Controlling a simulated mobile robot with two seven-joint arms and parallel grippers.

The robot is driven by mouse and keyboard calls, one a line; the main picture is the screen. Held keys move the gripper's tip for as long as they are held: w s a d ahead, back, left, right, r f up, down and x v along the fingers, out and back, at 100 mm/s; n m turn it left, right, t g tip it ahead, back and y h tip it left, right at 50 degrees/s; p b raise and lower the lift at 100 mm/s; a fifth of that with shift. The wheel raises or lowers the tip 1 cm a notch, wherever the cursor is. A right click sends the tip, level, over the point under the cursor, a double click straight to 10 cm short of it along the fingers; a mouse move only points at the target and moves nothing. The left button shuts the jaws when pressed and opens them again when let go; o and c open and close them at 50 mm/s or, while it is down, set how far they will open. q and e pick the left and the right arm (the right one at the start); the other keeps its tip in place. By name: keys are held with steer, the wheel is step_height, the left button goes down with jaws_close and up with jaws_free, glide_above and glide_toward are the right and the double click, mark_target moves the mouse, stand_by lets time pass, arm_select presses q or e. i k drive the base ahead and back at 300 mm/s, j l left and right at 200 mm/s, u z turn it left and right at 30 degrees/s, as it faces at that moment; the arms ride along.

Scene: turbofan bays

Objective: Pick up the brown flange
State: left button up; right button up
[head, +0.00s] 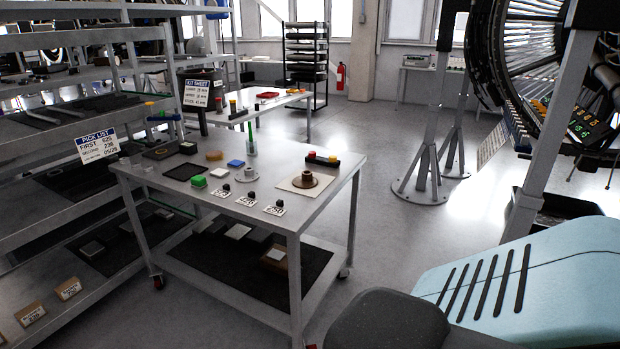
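A brown flange (306,180), a round disc with a raised hub, lies on a pale square sheet (289,186) near the right end of the metal worktable (325,208). A grey-white flange (247,175) of similar shape sits to its left on the same table. Neither of my grippers shows in the head view, so nothing is seen near the brown flange or touching it.
Beside the brown flange stands a dark block with red and yellow caps (322,160).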

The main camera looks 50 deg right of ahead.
mark_target(305, 181)
steer(key=z, duration=1.45)
